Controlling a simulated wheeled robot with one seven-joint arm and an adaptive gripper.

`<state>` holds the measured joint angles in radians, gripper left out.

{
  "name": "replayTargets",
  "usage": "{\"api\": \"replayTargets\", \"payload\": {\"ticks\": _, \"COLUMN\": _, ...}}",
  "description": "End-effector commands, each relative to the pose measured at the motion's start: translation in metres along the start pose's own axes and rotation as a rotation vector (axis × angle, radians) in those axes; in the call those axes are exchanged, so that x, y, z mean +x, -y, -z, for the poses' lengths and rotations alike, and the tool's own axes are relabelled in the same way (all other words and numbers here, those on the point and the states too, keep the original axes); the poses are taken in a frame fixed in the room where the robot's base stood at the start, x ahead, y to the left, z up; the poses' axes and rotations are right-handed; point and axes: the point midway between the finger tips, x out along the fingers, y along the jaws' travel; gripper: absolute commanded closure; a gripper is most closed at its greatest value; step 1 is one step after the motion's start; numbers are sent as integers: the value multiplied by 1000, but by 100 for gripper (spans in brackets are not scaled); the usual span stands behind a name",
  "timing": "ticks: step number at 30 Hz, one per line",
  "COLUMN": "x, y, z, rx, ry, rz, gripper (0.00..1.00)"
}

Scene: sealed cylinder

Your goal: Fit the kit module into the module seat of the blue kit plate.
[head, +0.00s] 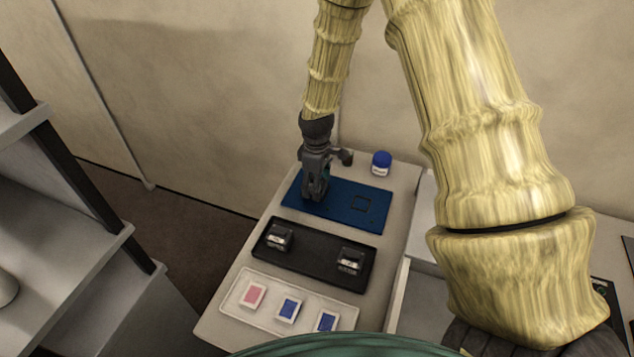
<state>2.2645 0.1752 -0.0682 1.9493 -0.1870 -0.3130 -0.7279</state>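The blue kit plate (340,217) lies flat at the far end of the pale table. A dark square outline (361,204), which looks like the module seat, shows on its right half. My gripper (315,198) points down over the left part of the plate, left of that outline. Its fingers are small and dark here, and I cannot tell whether they hold anything or touch the plate. Two dark modules with silver fronts, a left one (280,238) and a right one (350,262), sit on a black tray (312,257) nearer to me. I cannot tell which is the kit module.
A white tray (262,313) with a pink-faced and two blue-faced pieces lies at the near end. A blue-capped jar (381,163) stands behind the plate. Grey shelves (70,240) stand at left. My arm covers much of the right side.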

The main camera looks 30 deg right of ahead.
Motion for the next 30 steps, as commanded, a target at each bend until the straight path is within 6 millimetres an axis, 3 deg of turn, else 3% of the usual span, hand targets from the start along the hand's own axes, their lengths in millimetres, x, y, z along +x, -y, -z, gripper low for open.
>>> {"api": "replayTargets", "payload": {"ticks": 11, "x": -9, "y": 0, "z": 1, "rx": -1, "ry": -1, "rz": -1, "gripper": 34}}
{"api": "replayTargets", "payload": {"ticks": 30, "x": -88, "y": -1, "z": 1, "rx": 0, "ry": -3, "rz": -2, "gripper": 34}}
